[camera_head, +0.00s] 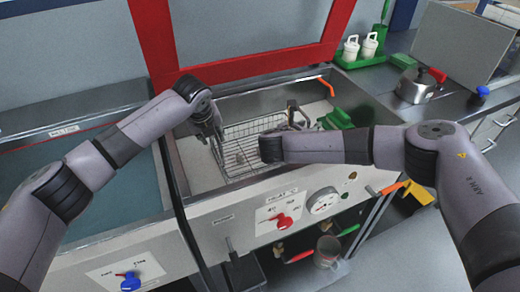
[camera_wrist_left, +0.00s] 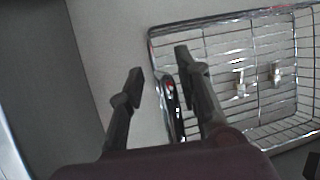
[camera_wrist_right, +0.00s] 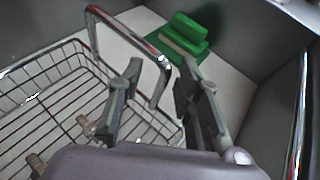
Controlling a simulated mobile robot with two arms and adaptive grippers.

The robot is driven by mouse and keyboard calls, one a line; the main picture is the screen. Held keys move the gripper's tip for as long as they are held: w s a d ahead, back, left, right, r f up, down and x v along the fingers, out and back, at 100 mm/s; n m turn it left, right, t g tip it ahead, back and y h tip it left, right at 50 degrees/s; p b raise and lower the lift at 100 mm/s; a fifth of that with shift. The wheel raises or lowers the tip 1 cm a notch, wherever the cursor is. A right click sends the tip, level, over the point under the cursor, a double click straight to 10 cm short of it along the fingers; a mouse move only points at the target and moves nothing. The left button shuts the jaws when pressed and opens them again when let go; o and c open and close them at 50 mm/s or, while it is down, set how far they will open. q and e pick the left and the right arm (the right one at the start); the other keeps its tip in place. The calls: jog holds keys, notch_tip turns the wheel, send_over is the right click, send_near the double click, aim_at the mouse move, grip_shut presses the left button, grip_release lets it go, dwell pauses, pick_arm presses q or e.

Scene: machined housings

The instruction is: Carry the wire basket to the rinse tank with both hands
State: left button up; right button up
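The wire basket (camera_head: 236,158) sits in the right-hand, red-framed tank and holds small metal parts; it also shows in the left wrist view (camera_wrist_left: 240,112) and the right wrist view (camera_wrist_right: 62,100). My left gripper (camera_head: 213,132) is at the basket's left end. In the left wrist view its fingers (camera_wrist_left: 163,85) are apart, with a dark-gripped handle between them. My right gripper (camera_head: 294,118) is at the right end. In the right wrist view its fingers (camera_wrist_right: 157,90) are apart around the chrome handle (camera_wrist_right: 130,35). The left-hand basin (camera_head: 118,200), teal inside, appears to be the rinse tank.
A green block (camera_head: 338,118) lies right of the basket. The red frame (camera_head: 255,66) stands behind. The left basin looks clear.

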pick_arm(q)
grip_shut()
pick_arm(e)
grip_shut()
pick_arm(q)
jog(key=shift+r, duration=0.15)
